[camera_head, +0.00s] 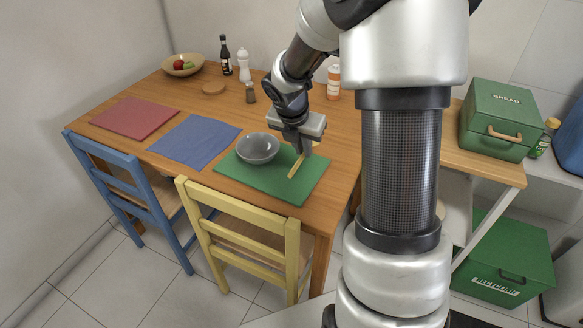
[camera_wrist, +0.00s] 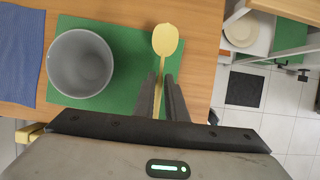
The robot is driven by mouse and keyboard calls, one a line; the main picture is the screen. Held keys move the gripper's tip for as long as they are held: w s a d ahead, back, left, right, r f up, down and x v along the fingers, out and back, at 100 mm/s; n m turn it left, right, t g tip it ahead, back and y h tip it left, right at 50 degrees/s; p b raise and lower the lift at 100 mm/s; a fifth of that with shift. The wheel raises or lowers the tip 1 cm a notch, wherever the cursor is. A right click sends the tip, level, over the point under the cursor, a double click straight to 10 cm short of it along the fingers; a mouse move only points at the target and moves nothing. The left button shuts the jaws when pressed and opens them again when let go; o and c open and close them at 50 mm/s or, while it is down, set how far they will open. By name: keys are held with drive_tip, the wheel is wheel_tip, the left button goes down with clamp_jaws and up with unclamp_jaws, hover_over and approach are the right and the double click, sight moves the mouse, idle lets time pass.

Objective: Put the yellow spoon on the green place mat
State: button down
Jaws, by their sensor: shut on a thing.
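The yellow spoon (camera_wrist: 165,41) is held in my gripper (camera_wrist: 161,82), its handle running between the two dark fingers. In the head view the yellow spoon (camera_head: 296,166) is over the right part of the green place mat (camera_head: 262,187), beside the grey bowl (camera_head: 257,148). My gripper (camera_head: 302,148) points down there. The green place mat (camera_wrist: 122,48) lies under the spoon in the wrist view. I cannot tell whether the spoon touches the mat. The grey bowl (camera_wrist: 80,63) sits on the mat to the left of the spoon.
A blue mat (camera_head: 194,140) and a red mat (camera_head: 136,118) lie to the left on the wooden table. A fruit bowl (camera_head: 183,65), a dark bottle (camera_head: 225,56) and a white mill (camera_head: 244,65) stand at the back. Blue (camera_head: 128,185) and yellow (camera_head: 243,230) chairs stand in front.

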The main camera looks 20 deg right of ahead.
wheel_tip(320, 180, down, 7)
drive_tip(key=b, duration=0.3)
drive_tip(key=shift+f, duration=0.15)
drive_tip(key=shift+f, duration=0.1)
drive_tip(key=c, duration=1.8)
unclamp_jaws()
